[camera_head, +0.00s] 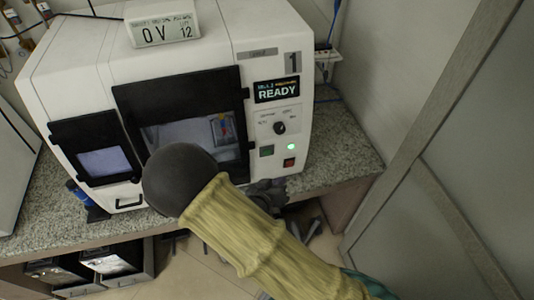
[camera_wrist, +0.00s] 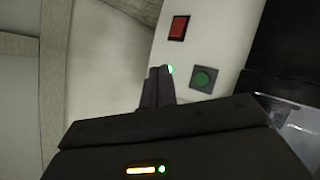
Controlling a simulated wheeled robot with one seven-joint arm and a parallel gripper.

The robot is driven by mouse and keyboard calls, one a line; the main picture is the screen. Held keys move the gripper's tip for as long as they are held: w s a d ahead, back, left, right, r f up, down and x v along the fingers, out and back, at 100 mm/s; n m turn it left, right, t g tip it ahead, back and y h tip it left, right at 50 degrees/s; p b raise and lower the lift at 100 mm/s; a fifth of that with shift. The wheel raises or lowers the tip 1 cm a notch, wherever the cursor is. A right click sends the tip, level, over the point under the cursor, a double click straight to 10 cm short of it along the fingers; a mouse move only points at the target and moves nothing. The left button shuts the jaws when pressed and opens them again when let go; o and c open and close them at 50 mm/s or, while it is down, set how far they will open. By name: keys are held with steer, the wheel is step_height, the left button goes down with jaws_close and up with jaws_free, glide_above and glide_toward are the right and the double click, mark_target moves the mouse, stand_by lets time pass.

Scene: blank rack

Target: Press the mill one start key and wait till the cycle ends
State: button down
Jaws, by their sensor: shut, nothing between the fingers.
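The mill (camera_head: 215,70) is a white cabinet marked 1, standing on a speckled counter, and its display (camera_head: 277,90) reads READY. Below the display are a dark knob (camera_head: 280,128), a green key (camera_head: 267,151), a red key (camera_head: 289,162) and a lit green lamp (camera_head: 291,146). The wrist view shows the green key (camera_wrist: 204,79), the red key (camera_wrist: 179,28) and part of the lamp (camera_wrist: 169,69) close up. My gripper (camera_wrist: 158,75) is shut and empty, its tips by the lamp in that view, beside the green key. I cannot tell if they touch the panel. My arm hides its lower front.
The counter (camera_head: 345,160) is bare right of the mill. A grey door or panel (camera_head: 450,150) stands at the right. A small display box (camera_head: 162,22) sits on top of the mill. Bins (camera_head: 115,262) stand below the counter at left. A dark window door (camera_head: 180,90) is on the mill front.

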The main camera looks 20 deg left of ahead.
mark_target(267, 152)
steer(key=shift+s+a+r+t, duration=0.1)
steer(key=shift+s+a+t, duration=0.3)
steer(key=shift+t, duration=0.2)
steer(key=shift+w+a, duration=0.1)
steer(key=w+a, duration=0.4)
steer(key=w, duration=0.3)
steer(key=shift+w+a+f, duration=0.15)
steer(key=shift+a+f, duration=0.05)
stand_by(1.9)
steer(key=shift+w+a, duration=0.2)
steer(key=shift+w, duration=0.15)
